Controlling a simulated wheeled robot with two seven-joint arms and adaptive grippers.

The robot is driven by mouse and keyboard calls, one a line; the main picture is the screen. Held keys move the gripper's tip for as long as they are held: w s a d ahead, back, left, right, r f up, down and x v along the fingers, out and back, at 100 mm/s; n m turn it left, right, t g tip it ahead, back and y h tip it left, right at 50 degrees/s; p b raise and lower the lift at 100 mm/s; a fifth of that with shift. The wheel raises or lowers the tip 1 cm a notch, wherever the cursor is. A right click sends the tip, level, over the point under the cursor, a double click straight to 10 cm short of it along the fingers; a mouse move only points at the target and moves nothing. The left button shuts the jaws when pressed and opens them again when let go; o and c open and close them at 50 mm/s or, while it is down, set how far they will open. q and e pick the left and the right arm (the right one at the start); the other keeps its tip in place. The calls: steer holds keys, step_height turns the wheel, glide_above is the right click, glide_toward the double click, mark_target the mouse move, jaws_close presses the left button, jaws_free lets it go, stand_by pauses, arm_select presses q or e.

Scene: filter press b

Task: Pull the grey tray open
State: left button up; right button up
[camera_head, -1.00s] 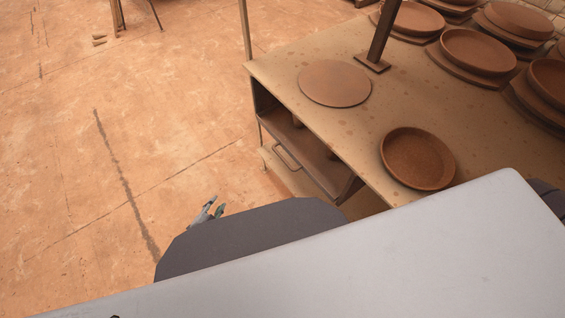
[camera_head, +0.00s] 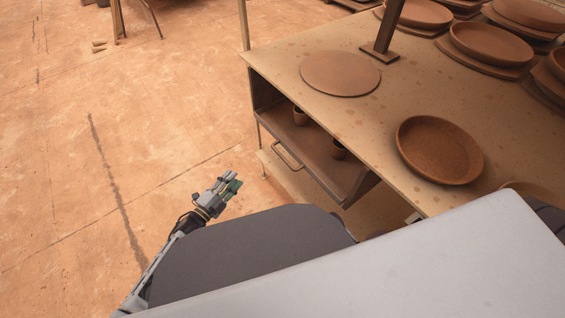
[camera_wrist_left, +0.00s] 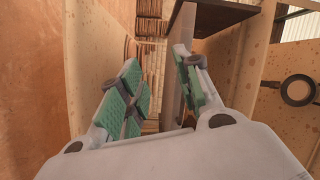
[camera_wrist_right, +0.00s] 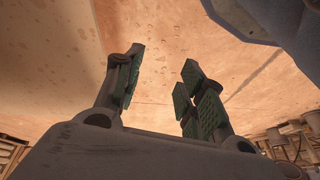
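The tabletop (camera_head: 350,115) holds a flat round disc (camera_head: 340,73), a clay dish (camera_head: 439,150) and several stacked plates (camera_head: 490,45) at the back right. A post (camera_head: 386,25) stands on it.

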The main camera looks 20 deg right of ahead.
mark_target(282, 157)
arm_select(q)
steer(key=s+d+r+m+g+h+b, duration=0.4)
steer(key=s+d+m+h+b, duration=0.1)
steer(key=d+m+b, duration=0.2)
steer(key=shift+r+m+g, duration=0.25)
steer(key=shift+m+g, duration=0.15)
steer(key=shift+m, duration=0.4)
arm_select(e)
steer(key=shift+t+y, duration=0.3)
steer(key=shift+w+a+r, duration=0.1)
steer(key=shift+a+r, duration=0.1)
steer(key=shift+r, duration=0.75)
steer(key=shift+a+r, duration=0.2)
steer(key=shift+r, duration=0.7)
steer(key=shift+w+a+r, duration=0.1)
steer(key=shift+a+r, duration=0.1)
steer(key=shift+r, duration=0.75)
arm_select(q)
steer(key=shift+w+d, duration=0.1)
steer(key=shift+r+b+x, duration=0.1)
steer(key=shift+b+x, duration=0.6)
steer(key=shift+x, duration=2.7)
steer(key=shift+r+b+x, duration=0.15)
steer(key=shift+b+x, duration=0.5)
steer(key=shift+x, duration=2.75)
arm_select(e)
step_height(282, 157, down, 6)
steer(key=a+t, duration=0.1)
steer(key=shift+a+f+y, duration=0.25)
steer(key=shift+y, duration=0.15)
